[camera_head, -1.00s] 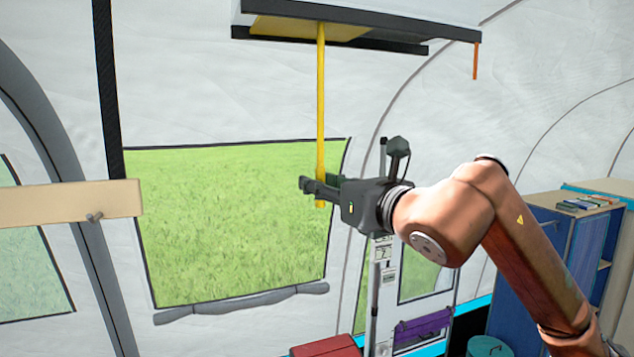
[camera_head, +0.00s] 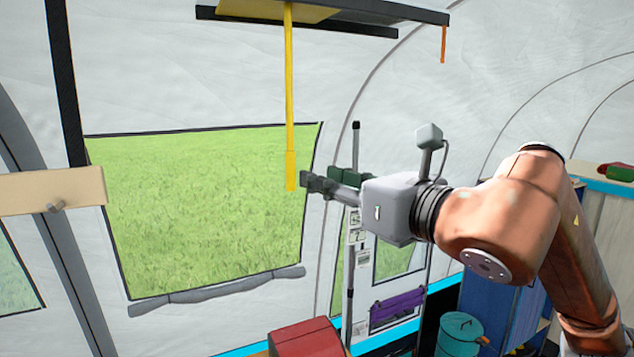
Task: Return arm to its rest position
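My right gripper (camera_head: 330,184) is at the middle of the head view, at the end of my copper-coloured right arm, and points left. Its dark fingers are seen side-on, so the gap between them is hard to judge. A yellow hanging strap (camera_head: 290,110) drops from the overhead panel. Its lower end is just left of the fingertips, with a narrow gap in the picture, and nothing shows in the fingers. My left gripper is out of view.
The dark-edged overhead panel (camera_head: 400,12) hangs above, with a short orange strap (camera_head: 443,45). Below are a red box (camera_head: 306,338), a teal bin (camera_head: 460,334) and a blue cabinet (camera_head: 487,298). A wooden board (camera_head: 50,190) is at left. A window (camera_head: 200,210) is behind.

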